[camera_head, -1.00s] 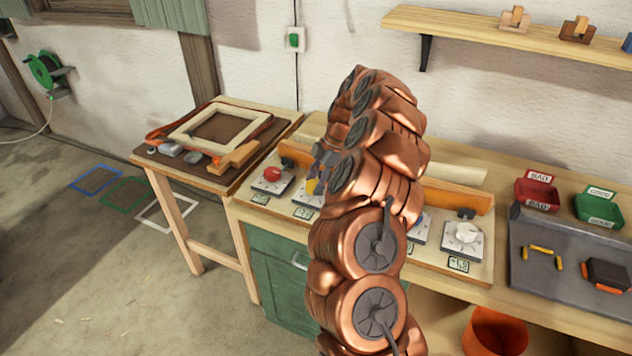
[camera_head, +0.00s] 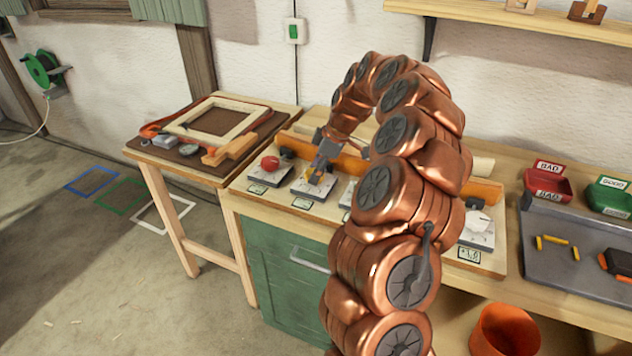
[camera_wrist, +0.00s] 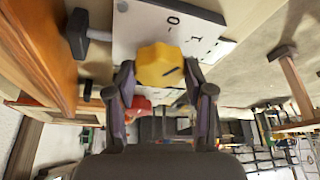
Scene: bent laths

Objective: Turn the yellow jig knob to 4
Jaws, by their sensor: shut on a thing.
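The yellow jig knob (camera_wrist: 160,66) shows large in the wrist view, in front of its white dial plate (camera_wrist: 200,45). A dark pointer mark shows on the knob; I cannot tell which number it points to. My gripper (camera_wrist: 160,82) has its two fingers on either side of the knob, shut on it. In the head view my gripper (camera_head: 318,172) reaches down to the yellow knob (camera_head: 314,178) on its plate (camera_head: 312,187), and partly hides the knob.
A red knob (camera_head: 270,162) sits on the plate to the left. A white knob (camera_head: 478,222) is to the right, partly behind my arm. An orange rail (camera_head: 350,163) runs behind the dials. Red and green bins (camera_head: 608,195) stand at the right.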

